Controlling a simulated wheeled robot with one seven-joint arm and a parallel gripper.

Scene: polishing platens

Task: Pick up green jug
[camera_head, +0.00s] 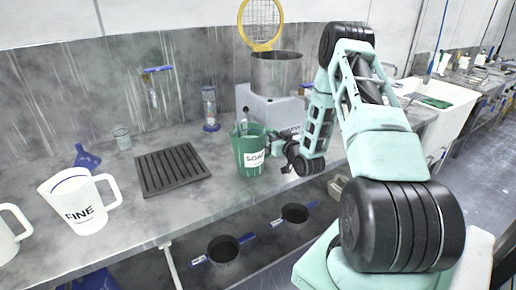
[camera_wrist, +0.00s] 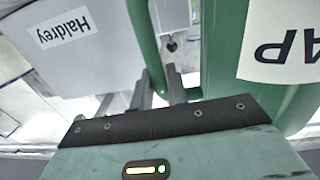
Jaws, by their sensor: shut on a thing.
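The green jug (camera_head: 246,152), with a white label reading "SOA..." in the head view, stands upright at the bench's front edge or just above it; I cannot tell which. My gripper (camera_head: 277,146) is at its right side. In the wrist view the green jug (camera_wrist: 226,45) fills the right side, with its label upside down. There my gripper (camera_wrist: 160,88) is shut on the jug's green handle, the fingers on either side of its lower part. The arm partly hides the handle in the head view.
A white jug marked "FINE" (camera_head: 82,203) and a black ribbed mat (camera_head: 171,169) are to the left. A grey machine with a metal pot (camera_head: 276,75) stands behind. Black pans (camera_head: 223,249) are below the bench (camera_head: 150,222). A label "Haldrey" (camera_wrist: 65,29) shows in the wrist view.

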